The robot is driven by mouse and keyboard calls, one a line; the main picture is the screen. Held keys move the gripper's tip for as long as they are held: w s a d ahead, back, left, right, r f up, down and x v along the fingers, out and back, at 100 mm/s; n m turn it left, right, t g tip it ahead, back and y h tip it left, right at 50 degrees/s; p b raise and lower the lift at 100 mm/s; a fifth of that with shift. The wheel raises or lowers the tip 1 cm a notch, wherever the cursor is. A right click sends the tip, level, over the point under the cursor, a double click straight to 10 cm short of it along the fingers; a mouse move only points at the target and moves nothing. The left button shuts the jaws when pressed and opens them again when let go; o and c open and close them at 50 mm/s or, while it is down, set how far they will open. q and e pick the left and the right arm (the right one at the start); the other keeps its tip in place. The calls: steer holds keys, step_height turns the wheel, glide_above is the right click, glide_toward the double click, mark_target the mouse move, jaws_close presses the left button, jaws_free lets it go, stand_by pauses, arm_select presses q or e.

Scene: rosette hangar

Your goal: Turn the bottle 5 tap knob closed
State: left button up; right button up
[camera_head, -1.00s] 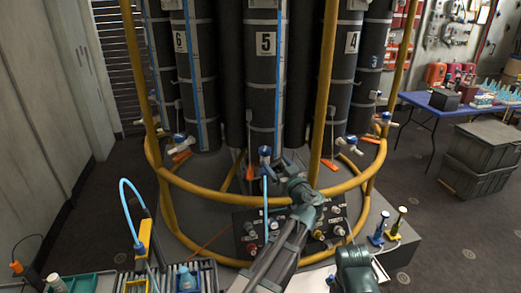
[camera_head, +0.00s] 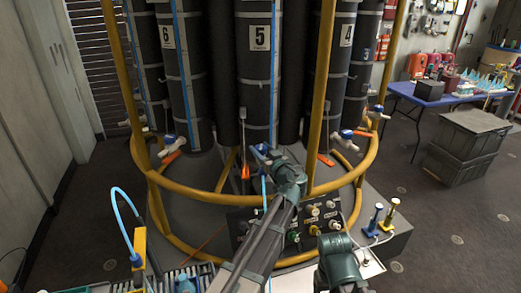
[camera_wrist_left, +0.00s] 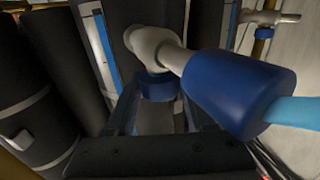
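Bottle 5 (camera_head: 259,70) is a tall dark cylinder with a number label, in the middle of the rosette. Its tap, low on the bottle, is partly hidden by my left gripper (camera_head: 268,158) in the head view. In the left wrist view the white tap body (camera_wrist_left: 155,45) ends in a large blue fitting (camera_wrist_left: 235,95) with a light blue hose (camera_wrist_left: 295,112). The smaller blue knob (camera_wrist_left: 158,86) sits between the fingertips of my left gripper (camera_wrist_left: 160,112). Whether the fingers press on it is unclear.
The yellow ring rail (camera_head: 200,193) and an upright yellow post (camera_head: 322,100) stand close around my left arm. A valve panel (camera_head: 315,222) sits below it. Bottles 6 (camera_head: 172,50) and 4 (camera_head: 345,60) flank bottle 5. A blue table (camera_head: 430,98) stands at the right.

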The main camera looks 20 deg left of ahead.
arm_select(q)
jaws_close()
steer(key=shift+s+m+t+h, duration=0.1)
steer(key=shift+m+t+h, duration=0.2)
steer(key=m+t+h, duration=0.2)
steer(key=h, duration=0.1)
steer(key=shift+s+a+m+h, duration=0.1)
steer(key=shift+m+h, duration=0.3)
steer(key=m+t+h, duration=0.1)
steer(key=m+h, duration=0.1)
steer(key=h, duration=0.1)
steer(key=m+t+h, duration=0.1)
steer(key=m+h, duration=0.2)
steer(key=h, duration=0.1)
steer(key=shift+w, duration=0.2)
steer(key=m+h, duration=0.2)
steer(key=h, duration=0.1)
steer(key=m+g+h, duration=0.1)
steer(key=m+h, duration=0.1)
steer(key=h, duration=0.2)
steer(key=shift+w+m+h, duration=0.15)
steer(key=shift+m+h, duration=0.15)
steer(key=shift+m+g+h, duration=1)
steer(key=shift+m+h, duration=0.3)
steer(key=shift+h, duration=0.5)
steer(key=shift+m+g+h, duration=0.3)
steer(key=o, duration=0.6)
jaws_free()
